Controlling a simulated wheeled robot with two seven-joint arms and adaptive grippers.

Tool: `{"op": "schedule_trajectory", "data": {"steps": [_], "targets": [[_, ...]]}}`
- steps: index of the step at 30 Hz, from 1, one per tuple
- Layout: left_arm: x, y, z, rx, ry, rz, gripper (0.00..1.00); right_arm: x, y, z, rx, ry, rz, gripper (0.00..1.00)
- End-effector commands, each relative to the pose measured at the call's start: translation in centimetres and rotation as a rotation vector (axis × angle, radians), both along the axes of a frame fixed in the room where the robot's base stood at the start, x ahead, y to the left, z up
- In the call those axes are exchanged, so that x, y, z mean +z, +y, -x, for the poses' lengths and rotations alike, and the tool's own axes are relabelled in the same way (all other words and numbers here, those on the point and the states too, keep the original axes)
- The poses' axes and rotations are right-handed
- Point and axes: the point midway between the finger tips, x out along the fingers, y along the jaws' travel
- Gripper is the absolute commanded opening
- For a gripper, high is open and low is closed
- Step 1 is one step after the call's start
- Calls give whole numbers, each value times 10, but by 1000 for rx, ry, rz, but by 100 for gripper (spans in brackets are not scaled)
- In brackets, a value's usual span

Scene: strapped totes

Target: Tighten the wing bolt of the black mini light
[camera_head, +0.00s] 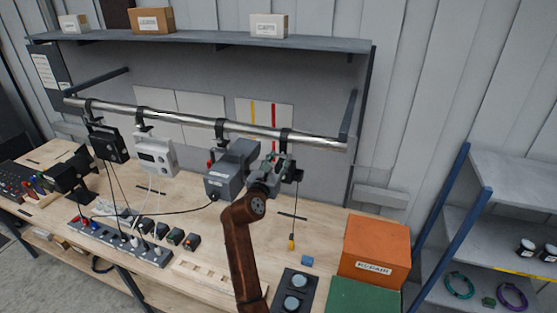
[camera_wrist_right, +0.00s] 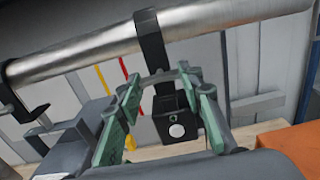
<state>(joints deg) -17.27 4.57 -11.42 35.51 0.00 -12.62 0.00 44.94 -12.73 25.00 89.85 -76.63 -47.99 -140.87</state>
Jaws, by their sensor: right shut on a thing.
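The black mini light (camera_wrist_right: 176,122) hangs by its black clamp (camera_wrist_right: 151,45) from the silver bar (camera_head: 217,124), near the bar's right end. In the head view its dark body (camera_head: 294,174) shows partly behind my right gripper (camera_head: 279,164). My left gripper is out of view.
A larger grey light (camera_head: 224,179) hangs close to the left of my right gripper. A white light (camera_head: 154,157) and another black light (camera_head: 105,143) hang further left. A cord with a yellow end (camera_head: 291,243) dangles below. An orange box (camera_head: 374,240) stands on the workbench at right.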

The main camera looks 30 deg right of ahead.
Motion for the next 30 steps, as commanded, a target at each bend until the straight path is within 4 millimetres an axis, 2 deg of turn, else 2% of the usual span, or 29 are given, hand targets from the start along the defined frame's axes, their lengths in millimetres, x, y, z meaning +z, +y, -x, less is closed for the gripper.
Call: {"op": "schedule_trajectory", "data": {"steps": [6, 17, 30], "targets": [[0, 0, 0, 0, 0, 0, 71, 0, 1, -1, 2, 0, 0, 10], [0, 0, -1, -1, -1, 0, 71, 0, 2, -1, 2, -44, -38, 10], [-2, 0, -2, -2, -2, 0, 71, 0, 2, -1, 2, -306, -261, 10]]}}
